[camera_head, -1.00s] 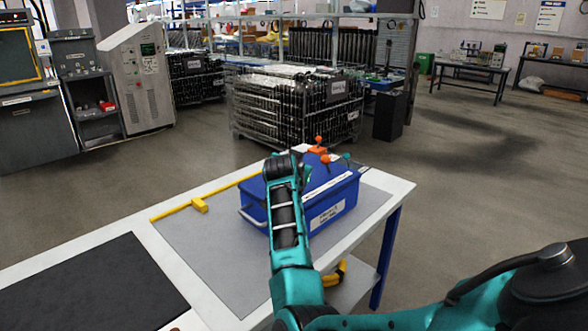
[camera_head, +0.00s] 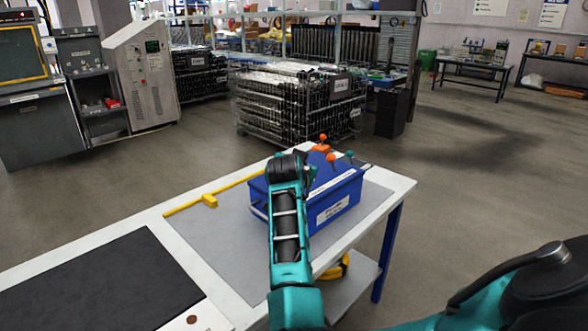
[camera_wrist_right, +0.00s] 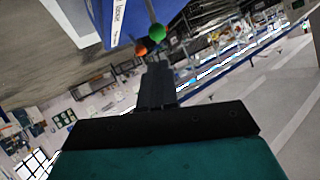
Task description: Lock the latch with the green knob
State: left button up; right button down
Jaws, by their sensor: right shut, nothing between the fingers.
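A blue box (camera_head: 334,205) with a white label stands on the table. The green knob (camera_head: 349,154) is at its right end, on a lever; it also shows in the right wrist view (camera_wrist_right: 157,32). Two orange knobs stand nearby, one at the back (camera_head: 323,137) and one in front (camera_head: 331,158); an orange knob (camera_wrist_right: 141,48) shows beside the green one in the wrist view. My right arm reaches over the box's left part, and its wrist hides the fingers in the head view. My right gripper (camera_wrist_right: 158,66) is shut and empty, its tips just short of the knobs. My left gripper is out of view.
The white table (camera_head: 392,187) has a grey mat (camera_head: 215,240) under the box. Wire crates (camera_head: 300,110) stand beyond the table.

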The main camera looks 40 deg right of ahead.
jog(key=v, duration=0.5)
jog(key=shift+s+a+r, duration=0.15)
jog(key=shift+a, duration=0.15)
dwell(0.4)
